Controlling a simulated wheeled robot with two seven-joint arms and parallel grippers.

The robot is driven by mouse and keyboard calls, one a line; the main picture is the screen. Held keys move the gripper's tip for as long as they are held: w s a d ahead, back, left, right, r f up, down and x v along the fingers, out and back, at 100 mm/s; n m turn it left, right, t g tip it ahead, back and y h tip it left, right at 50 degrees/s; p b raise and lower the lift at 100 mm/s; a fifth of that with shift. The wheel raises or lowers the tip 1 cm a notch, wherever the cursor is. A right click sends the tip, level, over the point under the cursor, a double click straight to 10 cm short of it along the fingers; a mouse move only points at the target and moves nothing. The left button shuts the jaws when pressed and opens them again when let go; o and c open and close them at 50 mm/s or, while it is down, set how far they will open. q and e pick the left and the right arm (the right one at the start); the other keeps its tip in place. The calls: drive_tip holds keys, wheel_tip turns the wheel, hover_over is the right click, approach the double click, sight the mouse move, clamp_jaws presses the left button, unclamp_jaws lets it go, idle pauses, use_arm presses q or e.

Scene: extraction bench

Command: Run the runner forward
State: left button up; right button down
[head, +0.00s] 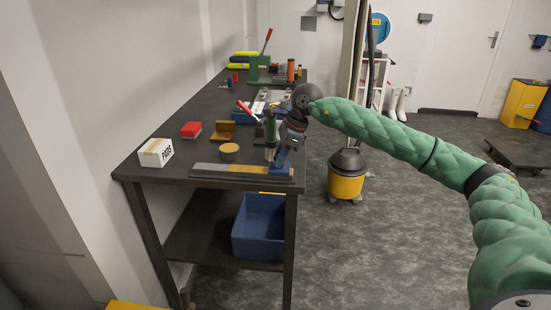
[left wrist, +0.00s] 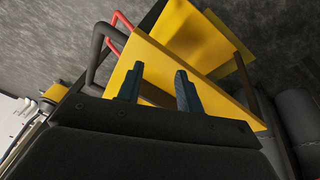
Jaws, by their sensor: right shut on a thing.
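A low rail (head: 228,170) with a grey and yellow top lies along the near edge of the dark bench. The blue runner (head: 280,163) stands upright at the rail's right end. My right gripper (head: 287,146), on the green-sleeved arm from the right, is shut on the runner's upper part. Its fingertips are small and partly hidden by the wrist. My left gripper (left wrist: 158,88) shows in the left wrist view with its two fingers apart and nothing between them. It is not seen in the head view.
On the bench (head: 190,158) are a box marked PADS (head: 155,153), a red block (head: 191,129), a round tan-topped piece (head: 229,152) and a brown bracket (head: 222,131). A blue bin (head: 259,228) sits on the lower shelf. A yellow frame (left wrist: 155,60) is close beyond my left fingers.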

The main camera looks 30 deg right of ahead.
drive_tip(key=shift+d, duration=0.15)
drive_tip(key=c, duration=1.6)
unclamp_jaws()
drive_tip(key=o, duration=0.4)
drive_tip(key=shift+s+d, duration=0.1)
drive_tip(key=shift+d, duration=0.05)
drive_tip(key=shift+s, duration=0.1)
drive_tip(key=shift+r, duration=0.1)
